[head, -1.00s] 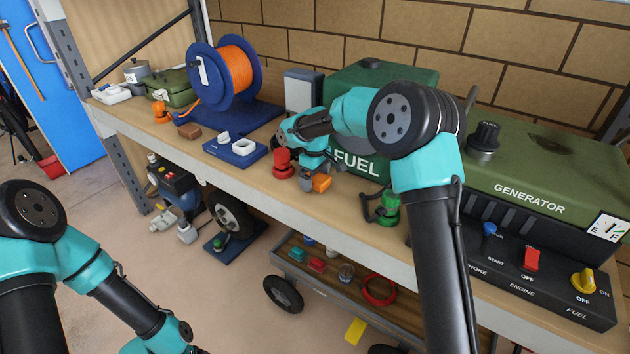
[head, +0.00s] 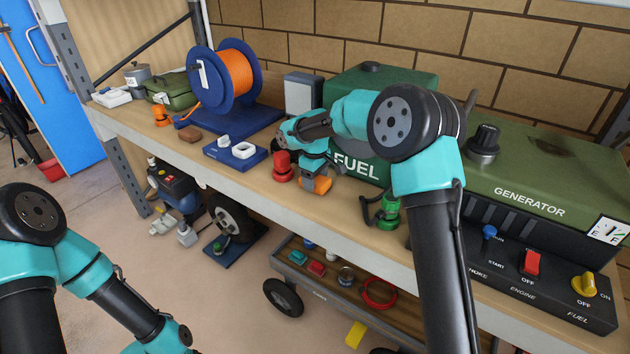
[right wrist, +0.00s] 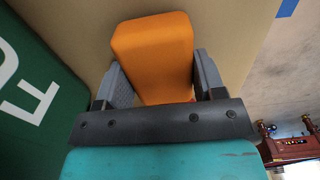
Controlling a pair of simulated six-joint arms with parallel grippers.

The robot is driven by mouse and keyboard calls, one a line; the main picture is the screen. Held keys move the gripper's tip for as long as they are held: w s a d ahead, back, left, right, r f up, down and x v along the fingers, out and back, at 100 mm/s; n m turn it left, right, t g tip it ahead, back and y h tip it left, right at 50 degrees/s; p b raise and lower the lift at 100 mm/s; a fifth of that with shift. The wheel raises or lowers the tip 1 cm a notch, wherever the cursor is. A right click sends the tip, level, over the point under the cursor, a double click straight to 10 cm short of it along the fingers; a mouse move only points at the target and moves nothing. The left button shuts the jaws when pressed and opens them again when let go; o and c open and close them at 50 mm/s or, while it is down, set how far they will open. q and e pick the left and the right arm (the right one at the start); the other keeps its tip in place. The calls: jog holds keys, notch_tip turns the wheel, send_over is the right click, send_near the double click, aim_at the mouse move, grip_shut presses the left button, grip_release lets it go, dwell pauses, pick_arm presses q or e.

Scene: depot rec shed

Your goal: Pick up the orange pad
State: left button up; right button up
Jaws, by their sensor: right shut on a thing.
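The orange pad (head: 322,186) is a small block at the front of the wooden shelf, before the green FUEL can. My right gripper (head: 315,181) reaches down over it. In the right wrist view the pad (right wrist: 152,48) sits between the two grey fingers of the right gripper (right wrist: 162,80), which is shut on it. Its lower end is hidden by the gripper's dark bar. I cannot tell whether the pad still touches the shelf. My left arm shows at the lower left of the head view, but its gripper is out of the frame.
A red knob-shaped thing (head: 283,166) stands close left of the pad, and a green one (head: 388,211) to its right. The FUEL can (head: 358,163) is close behind. A blue tray (head: 218,152) lies farther left. A trolley (head: 320,290) stands below the shelf.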

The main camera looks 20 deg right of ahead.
jog(key=shift+r, duration=1.6)
jog(key=s+a+r, duration=0.1)
jog(key=s+a, duration=0.3)
jog(key=s, duration=1.1)
jog(key=shift+s+a+r, duration=0.2)
